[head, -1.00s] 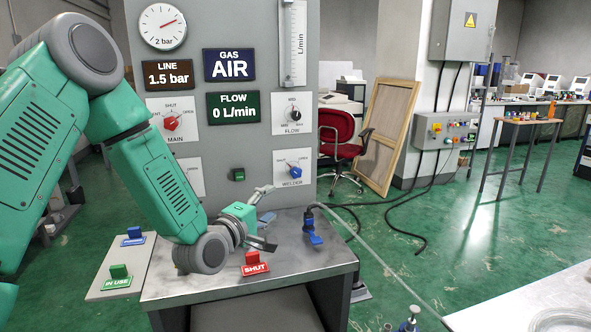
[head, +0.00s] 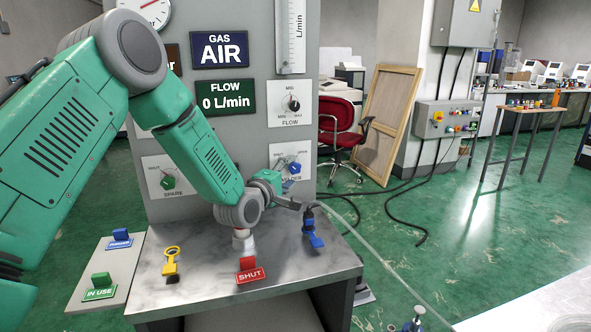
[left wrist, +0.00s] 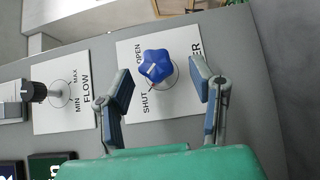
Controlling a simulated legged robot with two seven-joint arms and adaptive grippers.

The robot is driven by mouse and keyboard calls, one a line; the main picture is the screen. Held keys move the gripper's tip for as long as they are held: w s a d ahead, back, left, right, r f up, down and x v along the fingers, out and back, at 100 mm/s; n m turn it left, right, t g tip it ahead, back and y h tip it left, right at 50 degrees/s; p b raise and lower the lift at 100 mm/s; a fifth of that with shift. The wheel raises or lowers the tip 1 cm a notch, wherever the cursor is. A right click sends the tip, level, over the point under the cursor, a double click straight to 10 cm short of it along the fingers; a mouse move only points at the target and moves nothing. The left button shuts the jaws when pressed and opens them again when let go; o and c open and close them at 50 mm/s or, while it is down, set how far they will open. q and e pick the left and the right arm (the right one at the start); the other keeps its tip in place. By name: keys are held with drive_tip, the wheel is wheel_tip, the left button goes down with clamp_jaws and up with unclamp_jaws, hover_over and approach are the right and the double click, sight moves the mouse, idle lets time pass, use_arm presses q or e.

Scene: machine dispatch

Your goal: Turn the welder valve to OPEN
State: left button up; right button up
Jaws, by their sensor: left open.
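The welder valve is a blue lobed knob (left wrist: 156,66) on a white plate marked OPEN and SHUT. In the left wrist view a small red mark shows at its rim on the SHUT side. In the head view the blue knob (head: 295,168) is partly hidden behind my left gripper (head: 285,190). In the left wrist view my left gripper (left wrist: 160,78) is open, with one finger on each side of the knob. Gaps show between the fingers and the knob, and nothing is held. My right gripper is not in view.
The FLOW knob (left wrist: 34,92) is beside the welder plate. Below the panel, a metal bench (head: 215,285) bears a red SHUT tag (head: 249,272), a yellow tag (head: 171,262) and a blue fitting (head: 312,230). A green valve (head: 167,182) is on the panel's left.

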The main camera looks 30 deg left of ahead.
sight(293, 170)
use_arm(q)
drive_tip(key=shift+w+a, duration=0.25)
drive_tip(key=shift+w, duration=0.3)
drive_tip(key=shift+w+a, duration=0.2)
drive_tip(key=shift+w, duration=0.3)
drive_tip(key=shift+w+d, duration=0.1)
drive_tip(key=shift+w, duration=0.15)
drive_tip(key=shift+w+d, duration=0.2)
drive_tip(key=shift+d, duration=0.2)
drive_tip(key=shift+d+r, duration=0.15)
drive_tip(key=shift+d, duration=0.1)
drive_tip(key=shift+c, duration=0.5)
drive_tip(key=shift+a, duration=0.1)
clamp_jaws()
drive_tip(key=shift+s+a, duration=0.1)
drive_tip(key=shift+a, duration=0.1)
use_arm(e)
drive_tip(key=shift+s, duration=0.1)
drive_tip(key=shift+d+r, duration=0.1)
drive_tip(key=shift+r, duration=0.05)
